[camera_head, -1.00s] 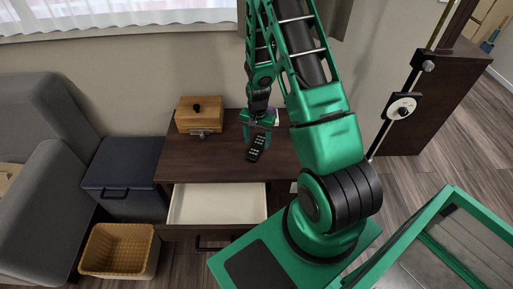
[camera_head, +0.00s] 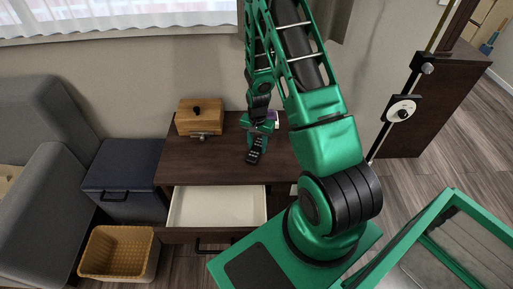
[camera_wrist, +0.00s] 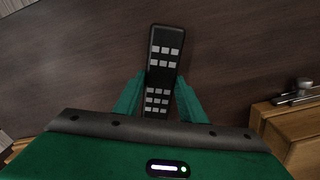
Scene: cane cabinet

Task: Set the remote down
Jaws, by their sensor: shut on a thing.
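A black remote (camera_head: 255,156) with pale grey buttons is between the two green fingers of my gripper (camera_head: 257,144). In the wrist view the remote (camera_wrist: 162,70) points away from the gripper body, and the fingers (camera_wrist: 157,98) press on its sides. The remote is over the dark wooden top of the cabinet (camera_head: 195,162). Whether it touches the top or hangs just above it, I cannot tell. The cabinet's drawer (camera_head: 215,206) is pulled open in front and looks empty.
A partly hidden white and purple thing (camera_head: 272,117) is behind my gripper. A wicker basket (camera_head: 117,255) and a dark blue storage box (camera_head: 122,170) stand to the left.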

